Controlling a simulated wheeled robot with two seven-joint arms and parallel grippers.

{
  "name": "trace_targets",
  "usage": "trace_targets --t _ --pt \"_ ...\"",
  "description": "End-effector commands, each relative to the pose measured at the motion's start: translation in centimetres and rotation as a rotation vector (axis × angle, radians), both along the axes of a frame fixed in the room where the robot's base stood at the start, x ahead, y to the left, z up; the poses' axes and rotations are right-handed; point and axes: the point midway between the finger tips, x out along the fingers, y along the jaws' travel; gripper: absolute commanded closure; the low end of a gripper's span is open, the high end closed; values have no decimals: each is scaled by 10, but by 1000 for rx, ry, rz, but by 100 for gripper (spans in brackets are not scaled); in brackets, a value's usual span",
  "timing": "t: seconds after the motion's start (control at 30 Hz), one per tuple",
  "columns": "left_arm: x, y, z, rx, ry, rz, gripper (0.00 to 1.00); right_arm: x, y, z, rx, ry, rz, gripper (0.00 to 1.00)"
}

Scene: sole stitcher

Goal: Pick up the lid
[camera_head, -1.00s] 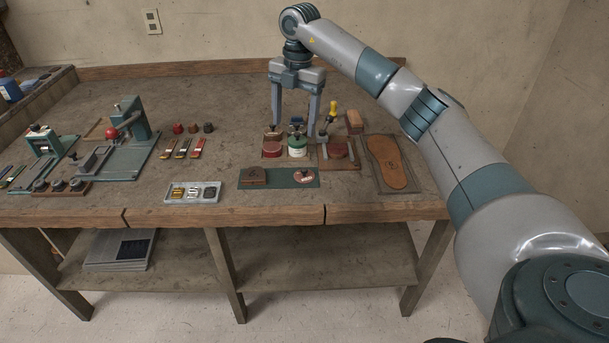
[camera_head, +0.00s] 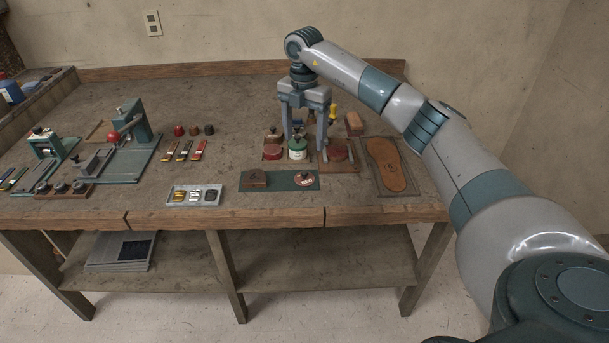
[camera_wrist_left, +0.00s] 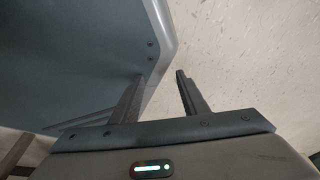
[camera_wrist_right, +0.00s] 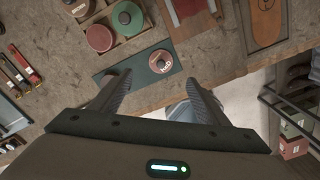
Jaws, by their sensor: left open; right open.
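A flat round reddish lid (camera_head: 304,180) with a pale label and a small knob lies on the green mat (camera_head: 280,187) near the bench's front edge. The lid also shows in the right wrist view (camera_wrist_right: 161,61), just beyond and between my fingertips. My right gripper (camera_head: 304,143) is open and empty, pointing down above the round tins, behind the lid in the head view. My left gripper (camera_wrist_left: 160,80) is open and empty, away from the bench objects; it does not show in the head view.
A green-topped tin (camera_head: 298,150) and a red tin (camera_head: 272,152) stand beneath my right gripper. A brown block (camera_head: 254,178) shares the mat. A sole on a board (camera_head: 387,165) lies right, a grey tray (camera_head: 194,195) left.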

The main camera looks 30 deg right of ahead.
Motion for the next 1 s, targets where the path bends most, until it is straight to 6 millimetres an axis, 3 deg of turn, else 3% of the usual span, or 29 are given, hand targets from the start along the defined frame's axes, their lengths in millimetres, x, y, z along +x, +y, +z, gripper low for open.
trace_targets --t 0.3,0.4,0.6,1.0 --pt "-52 20 2 35 121 5 59 -1 0 -44 1 3 -2 31" --pt "-60 23 5 41 141 6 59 0 0 -57 1 2 -1 31" --pt "-66 26 5 45 156 7 59 0 0 -68 0 -1 0 31" --pt "-66 25 9 45 155 7 59 -1 0 -71 1 0 0 31"
